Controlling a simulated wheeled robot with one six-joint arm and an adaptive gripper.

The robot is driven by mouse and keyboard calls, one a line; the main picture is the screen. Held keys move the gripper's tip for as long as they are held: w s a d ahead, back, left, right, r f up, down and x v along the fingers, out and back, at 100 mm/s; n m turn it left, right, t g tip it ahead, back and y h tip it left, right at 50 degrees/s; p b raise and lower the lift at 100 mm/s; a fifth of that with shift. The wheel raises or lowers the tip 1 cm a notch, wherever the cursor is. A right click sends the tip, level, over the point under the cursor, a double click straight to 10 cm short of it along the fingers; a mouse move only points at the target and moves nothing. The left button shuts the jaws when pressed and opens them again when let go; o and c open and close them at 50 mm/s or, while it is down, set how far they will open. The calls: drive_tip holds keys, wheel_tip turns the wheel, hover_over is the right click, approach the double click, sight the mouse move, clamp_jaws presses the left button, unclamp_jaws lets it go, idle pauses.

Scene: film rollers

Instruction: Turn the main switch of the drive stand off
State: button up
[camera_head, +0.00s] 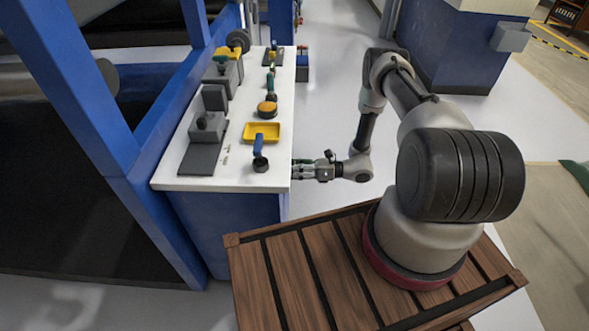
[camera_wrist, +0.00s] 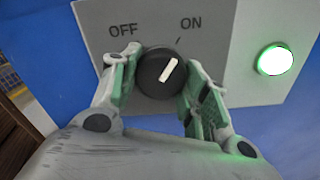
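The main switch (camera_wrist: 158,74) is a round black knob with a white pointer on a grey plate (camera_wrist: 215,28). In the wrist view the pointer tilts up and right, toward the mark by ON; OFF is printed at upper left. My gripper (camera_wrist: 161,72) has one green-padded finger on each side of the knob, with no clear gap at the tips, so it looks shut on it. In the head view my gripper (camera_head: 297,170) is at the right side of the stand, below its white top (camera_head: 225,165). The switch is hidden there.
A round lamp (camera_wrist: 275,60) glows green right of the switch. On the white top are a yellow tray (camera_head: 262,132), a blue-handled tool (camera_head: 259,147) and grey blocks (camera_head: 207,127). A blue frame (camera_head: 75,90) stands at left. Open floor (camera_head: 325,100) lies beyond my arm.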

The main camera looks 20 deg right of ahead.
drive_tip(key=shift+n, duration=0.4)
drive_tip(key=n, duration=0.6)
drive_tip(key=shift+w+d+n, duration=0.1)
drive_tip(key=shift+w+n, duration=0.05)
drive_tip(key=shift+n, duration=0.15)
drive_tip(key=n, duration=0.6)
drive_tip(key=shift+n, duration=0.4)
drive_tip(key=o, duration=1)
drive_tip(key=v, duration=1.2)
